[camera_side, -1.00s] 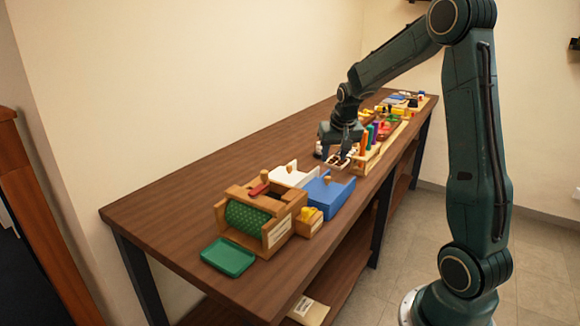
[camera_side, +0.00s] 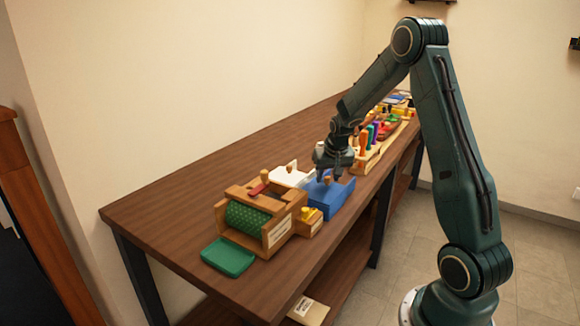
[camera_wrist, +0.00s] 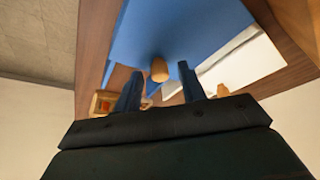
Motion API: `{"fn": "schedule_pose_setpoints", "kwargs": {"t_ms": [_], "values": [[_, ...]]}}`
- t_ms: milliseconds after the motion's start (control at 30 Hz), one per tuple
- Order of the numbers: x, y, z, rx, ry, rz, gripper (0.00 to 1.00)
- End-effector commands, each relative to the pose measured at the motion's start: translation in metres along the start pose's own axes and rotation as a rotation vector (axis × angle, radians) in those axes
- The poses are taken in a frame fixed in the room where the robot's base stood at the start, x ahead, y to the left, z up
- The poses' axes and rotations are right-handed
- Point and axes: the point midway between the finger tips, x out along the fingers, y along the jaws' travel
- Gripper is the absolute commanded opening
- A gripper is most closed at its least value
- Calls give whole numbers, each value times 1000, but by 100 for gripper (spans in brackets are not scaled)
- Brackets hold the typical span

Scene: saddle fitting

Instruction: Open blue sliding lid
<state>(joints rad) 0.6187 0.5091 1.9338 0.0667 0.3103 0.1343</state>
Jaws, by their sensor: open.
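The blue box with its sliding lid (camera_side: 334,199) stands on the bench, right of the white box (camera_side: 286,176). A small wooden knob (camera_side: 327,180) rises from the lid. My gripper (camera_side: 325,174) is just above the blue box, close to the knob. In the wrist view, the blue lid (camera_wrist: 185,35) fills the upper middle and the knob (camera_wrist: 159,70) shows between the two fingers of my gripper (camera_wrist: 160,82). The fingers are apart, one on each side of the knob, with nothing held. Whether they touch it cannot be told.
A wooden frame with a green patterned roller (camera_side: 247,218) and a green tray (camera_side: 228,257) are at the near end. A small wooden box with yellow pieces (camera_side: 309,220) sits beside the blue box. Colored pegs (camera_side: 370,136) stand behind. The bench's left side is clear.

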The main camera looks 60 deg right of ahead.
Motion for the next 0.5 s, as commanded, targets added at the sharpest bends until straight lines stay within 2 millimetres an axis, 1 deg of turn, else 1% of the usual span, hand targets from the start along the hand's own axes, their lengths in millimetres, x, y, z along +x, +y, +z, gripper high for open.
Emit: {"fn": "schedule_pose_setpoints", "kwargs": {"t_ms": [167,200,267,300,400,500], "values": [[0,0,0,0,0,0,41],[0,0,0,0,0,0,39],[0,0,0,0,0,0,27],[0,0,0,0,0,0,19],[0,0,0,0,0,0,0],[0,0,0,0,0,0,0]]}}
